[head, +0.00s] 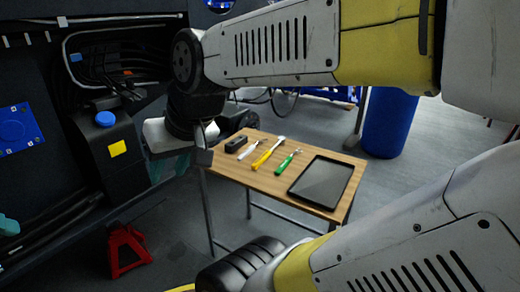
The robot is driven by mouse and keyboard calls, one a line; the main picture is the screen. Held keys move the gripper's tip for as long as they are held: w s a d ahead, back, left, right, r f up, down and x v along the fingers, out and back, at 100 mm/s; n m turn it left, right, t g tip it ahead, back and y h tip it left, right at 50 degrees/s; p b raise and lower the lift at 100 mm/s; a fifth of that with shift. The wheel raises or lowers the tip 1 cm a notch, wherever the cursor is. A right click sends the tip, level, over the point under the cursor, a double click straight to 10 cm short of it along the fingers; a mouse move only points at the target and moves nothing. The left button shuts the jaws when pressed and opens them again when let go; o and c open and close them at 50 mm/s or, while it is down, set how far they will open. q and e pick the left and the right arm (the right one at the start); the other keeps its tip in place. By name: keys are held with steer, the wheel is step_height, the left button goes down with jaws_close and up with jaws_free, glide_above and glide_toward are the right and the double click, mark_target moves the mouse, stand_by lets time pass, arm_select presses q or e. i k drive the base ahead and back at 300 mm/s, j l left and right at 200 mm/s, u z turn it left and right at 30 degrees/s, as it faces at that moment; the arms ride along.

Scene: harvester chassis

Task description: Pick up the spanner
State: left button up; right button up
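Three hand tools lie side by side on a small wooden table. The silver-white tool (250,150) on the left looks most like the spanner, but it is too small to be sure. Beside it lie a yellow-handled tool (264,158) and a green-handled tool (285,164). My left gripper is not in view.
A red jack stand (127,250) is on the floor at lower left. The dark chassis (60,170) fills the left.

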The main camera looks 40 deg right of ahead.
mark_target(243, 156)
steer(key=z, duration=1.3)
steer(key=j+u, duration=0.1)
steer(key=u, duration=1.85)
steer(key=i+j+u, duration=0.1)
steer(key=i+u, duration=0.35)
steer(key=i, duration=0.6)
steer(key=z, duration=3.05)
steer(key=i+j+z, duration=0.15)
